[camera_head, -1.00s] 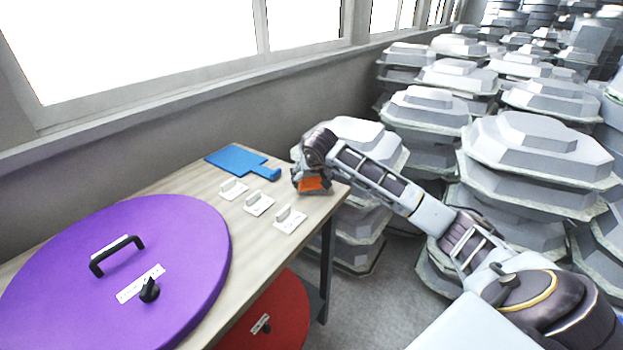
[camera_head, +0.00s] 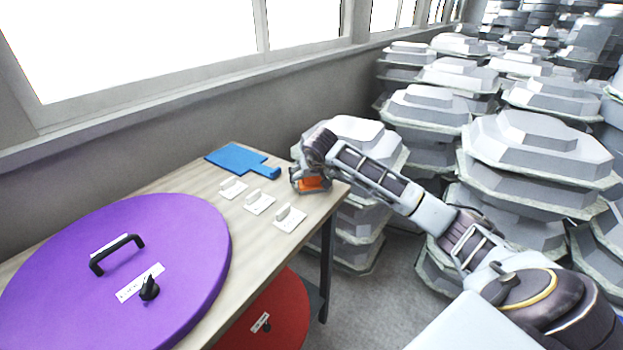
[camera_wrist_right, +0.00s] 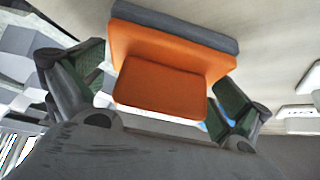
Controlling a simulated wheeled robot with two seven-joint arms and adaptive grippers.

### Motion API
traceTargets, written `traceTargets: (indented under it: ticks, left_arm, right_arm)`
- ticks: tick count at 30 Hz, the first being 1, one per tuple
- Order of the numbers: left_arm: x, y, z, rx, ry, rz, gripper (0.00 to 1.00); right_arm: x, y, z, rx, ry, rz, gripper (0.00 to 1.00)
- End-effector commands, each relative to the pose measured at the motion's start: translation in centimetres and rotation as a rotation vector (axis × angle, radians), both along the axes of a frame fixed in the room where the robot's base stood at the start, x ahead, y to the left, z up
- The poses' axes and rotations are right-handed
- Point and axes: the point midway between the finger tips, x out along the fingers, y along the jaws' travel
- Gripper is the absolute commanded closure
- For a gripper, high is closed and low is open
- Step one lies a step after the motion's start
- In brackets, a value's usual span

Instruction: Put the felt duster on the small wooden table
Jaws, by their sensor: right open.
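The felt duster (camera_head: 313,184) has an orange back and handle and a dark grey felt base. It lies on the wooden table (camera_head: 180,185), near its far right end. My right gripper (camera_head: 303,185) is at the duster. In the right wrist view the duster (camera_wrist_right: 165,75) lies between the two fingers of my right gripper (camera_wrist_right: 160,105), which are open with one on each side. I cannot tell whether either finger touches it. My left gripper is out of view.
Several white hooks (camera_head: 259,202) stand in a row left of the duster, with a blue board (camera_head: 240,160) behind them. A large purple disc (camera_head: 120,270) covers the table's near end. A red disc (camera_head: 280,315) is under the table. Stacked grey moulds (camera_head: 535,150) crowd the right.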

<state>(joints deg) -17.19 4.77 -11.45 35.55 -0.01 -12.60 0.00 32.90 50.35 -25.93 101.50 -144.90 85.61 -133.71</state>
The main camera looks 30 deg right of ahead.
Motion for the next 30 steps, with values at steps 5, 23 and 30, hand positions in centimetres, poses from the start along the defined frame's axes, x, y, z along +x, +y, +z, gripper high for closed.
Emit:
traceTargets:
  ticks: [5,23,30]
  left_arm:
    - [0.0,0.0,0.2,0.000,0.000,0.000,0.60]
    - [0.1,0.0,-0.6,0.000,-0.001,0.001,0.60]
    - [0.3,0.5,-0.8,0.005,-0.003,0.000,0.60]
  right_arm:
    - [0.0,0.0,0.3,0.001,-0.001,0.000,0.00]
    - [-3.7,1.5,6.6,-0.001,-0.003,0.000,0.00]
    - [-5.2,2.2,9.2,-0.001,-0.003,0.000,0.00]
